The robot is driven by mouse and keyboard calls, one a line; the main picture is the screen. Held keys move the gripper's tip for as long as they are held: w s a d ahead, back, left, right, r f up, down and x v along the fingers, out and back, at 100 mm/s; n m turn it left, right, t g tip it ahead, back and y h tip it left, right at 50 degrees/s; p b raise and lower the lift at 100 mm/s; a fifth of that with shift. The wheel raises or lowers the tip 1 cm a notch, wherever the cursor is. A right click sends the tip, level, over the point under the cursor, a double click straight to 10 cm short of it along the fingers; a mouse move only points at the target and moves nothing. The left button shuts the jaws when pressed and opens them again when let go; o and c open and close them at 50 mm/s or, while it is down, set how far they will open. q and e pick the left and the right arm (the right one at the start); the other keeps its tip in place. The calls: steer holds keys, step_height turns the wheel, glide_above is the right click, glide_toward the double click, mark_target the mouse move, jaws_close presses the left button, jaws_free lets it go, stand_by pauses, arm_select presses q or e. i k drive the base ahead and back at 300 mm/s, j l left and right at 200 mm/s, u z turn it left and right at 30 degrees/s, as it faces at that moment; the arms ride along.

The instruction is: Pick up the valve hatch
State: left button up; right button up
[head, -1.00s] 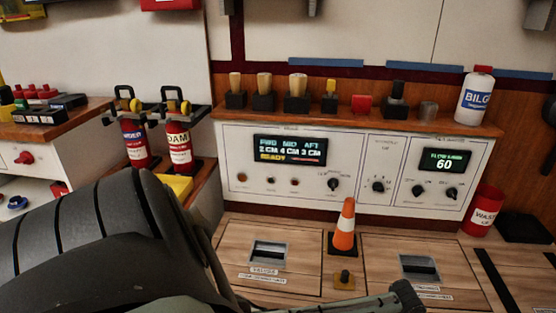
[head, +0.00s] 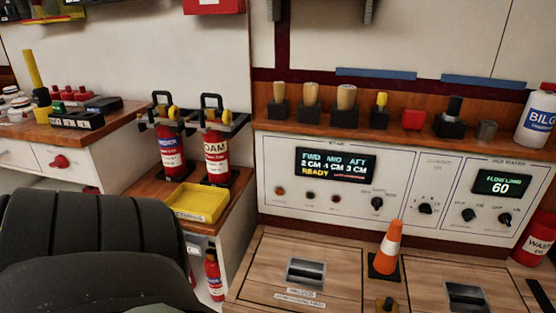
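A wooden floor hatch (head: 258,261) with a recessed dark handle (head: 305,271) lies flat and closed at the lower middle of the head view. A white label (head: 299,296) sits below the handle, too small to read surely; it may say valves. A second, similar hatch (head: 431,280) with its own recessed handle (head: 467,296) lies to the right, cut off by the lower edge. A dark link of my arm fills the lower left corner, left of the first hatch. Neither gripper shows.
An orange cone (head: 389,249) stands between the two hatches. Behind them is a white control panel (head: 395,190). To the left, a low shelf holds two red extinguishers (head: 171,152) (head: 216,156) and a yellow tray (head: 201,203).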

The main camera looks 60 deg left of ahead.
mark_target(286, 273)
steer(key=j+u, duration=0.45)
steer(key=i+j+u, duration=0.1)
steer(key=j+u, duration=0.4)
steer(key=j, duration=0.15)
